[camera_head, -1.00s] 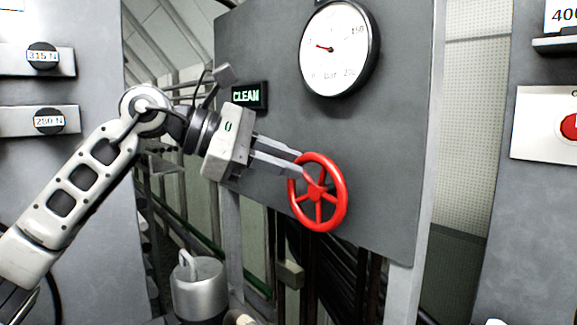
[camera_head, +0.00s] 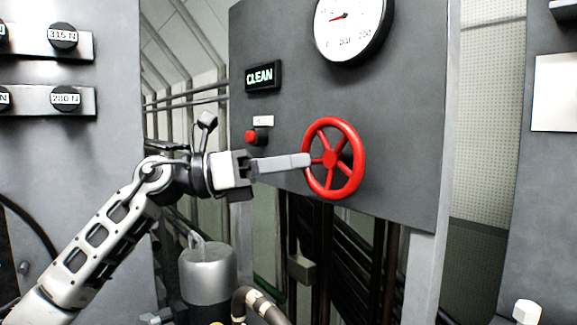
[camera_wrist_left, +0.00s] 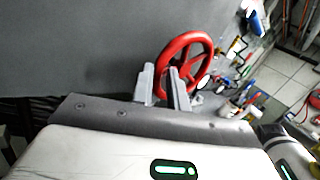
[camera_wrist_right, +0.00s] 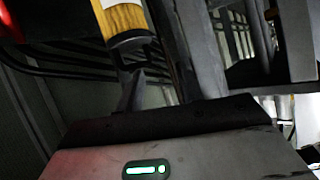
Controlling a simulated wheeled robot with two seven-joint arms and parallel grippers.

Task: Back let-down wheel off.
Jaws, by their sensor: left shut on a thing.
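The red wheel (camera_head: 330,158) with several spokes stands out from the front of the grey panel (camera_head: 405,130), below a round white gauge (camera_head: 352,28). My left gripper (camera_head: 306,161) reaches in from the left and is shut on the near left part of the wheel's rim. The left wrist view shows the red wheel (camera_wrist_left: 186,64) with the two left fingers (camera_wrist_left: 163,82) at its rim.
A lit CLEAN sign (camera_head: 263,76) and a red button (camera_head: 251,137) sit on the panel's left side. A metal canister (camera_head: 208,275) and a dark hose (camera_head: 258,305) stand below my left arm. Dark pipes run under the panel.

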